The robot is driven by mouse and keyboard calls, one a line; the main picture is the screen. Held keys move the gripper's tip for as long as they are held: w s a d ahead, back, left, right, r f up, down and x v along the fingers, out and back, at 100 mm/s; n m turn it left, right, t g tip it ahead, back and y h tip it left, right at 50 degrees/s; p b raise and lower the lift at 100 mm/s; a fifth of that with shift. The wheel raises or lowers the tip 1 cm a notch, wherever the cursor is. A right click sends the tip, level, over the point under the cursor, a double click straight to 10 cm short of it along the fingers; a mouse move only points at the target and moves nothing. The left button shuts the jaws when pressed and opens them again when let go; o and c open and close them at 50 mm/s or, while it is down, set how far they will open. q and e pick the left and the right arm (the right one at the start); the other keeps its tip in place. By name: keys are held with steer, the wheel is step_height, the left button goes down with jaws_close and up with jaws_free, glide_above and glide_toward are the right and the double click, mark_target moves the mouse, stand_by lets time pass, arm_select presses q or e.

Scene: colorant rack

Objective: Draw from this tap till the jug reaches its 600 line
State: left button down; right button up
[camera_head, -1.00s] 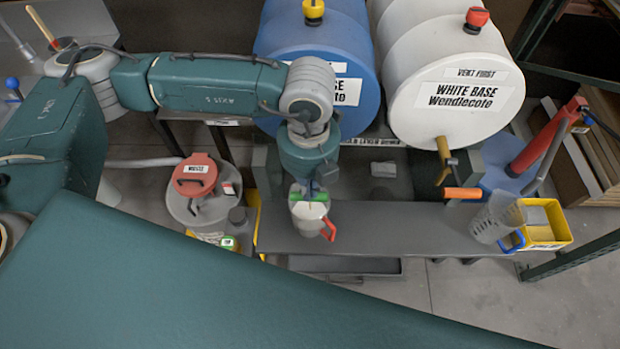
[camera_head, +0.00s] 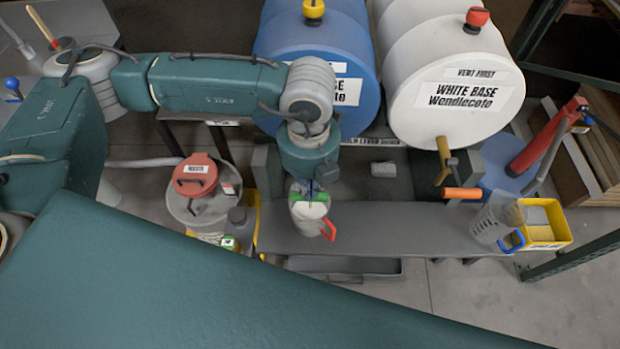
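My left gripper (camera_head: 310,188) points down in front of the blue drum (camera_head: 310,45), at a green bar (camera_head: 318,197) that looks like a tap lever. Its fingers are small here, and I cannot tell whether they are shut on it. Just below is a whitish jug (camera_head: 309,215) with a red handle (camera_head: 328,229), on the grey shelf; its level marks are not readable. The blue drum's tap body is hidden by my arm. The white drum (camera_head: 455,85) has a brass tap (camera_head: 445,160) with an orange lever (camera_head: 462,193). My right gripper is not in view.
A clear jug (camera_head: 492,220) with a blue handle stands at the right end of the grey shelf (camera_head: 395,230), beside a yellow bin (camera_head: 552,231). A waste can (camera_head: 195,205) with a red lid stands left. The shelf between the jugs is clear.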

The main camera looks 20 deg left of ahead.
arm_select(q)
steer(key=shift+r+p, duration=0.55)
steer(key=shift+r, duration=1.3)
step_height(320, 180, up, 5)
steer(key=shift+f+p, duration=0.1)
steer(key=shift+p, duration=1.05)
